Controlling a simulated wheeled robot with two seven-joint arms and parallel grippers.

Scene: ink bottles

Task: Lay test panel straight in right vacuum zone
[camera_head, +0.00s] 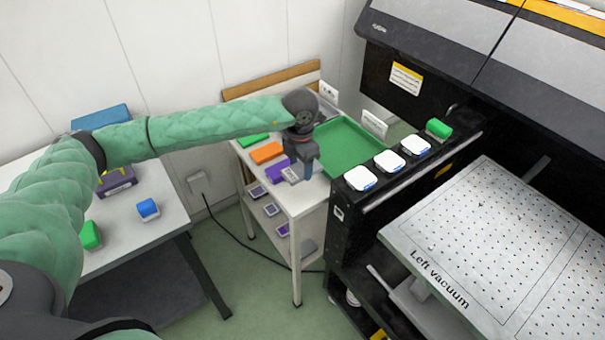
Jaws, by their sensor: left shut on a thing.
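My left gripper (305,172) reaches down over the small white side table and is shut on a small grey item (290,175). The item is small and partly hidden, so I cannot tell whether it is the test panel. My right gripper is out of view. The perforated white vacuum bed (490,235) of the printer is at the right. Its near part is lettered "Left vacuum". A thin line divides off a further part on the right, cut by the picture edge, and no panel shows on the bed.
The side table (312,197) holds a green tray (350,145), an orange block (267,152) and a purple one (276,171). White-topped bottles (388,161) and a green one (438,128) line the printer's ledge. A desk (170,215) stands left; a cable crosses the floor.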

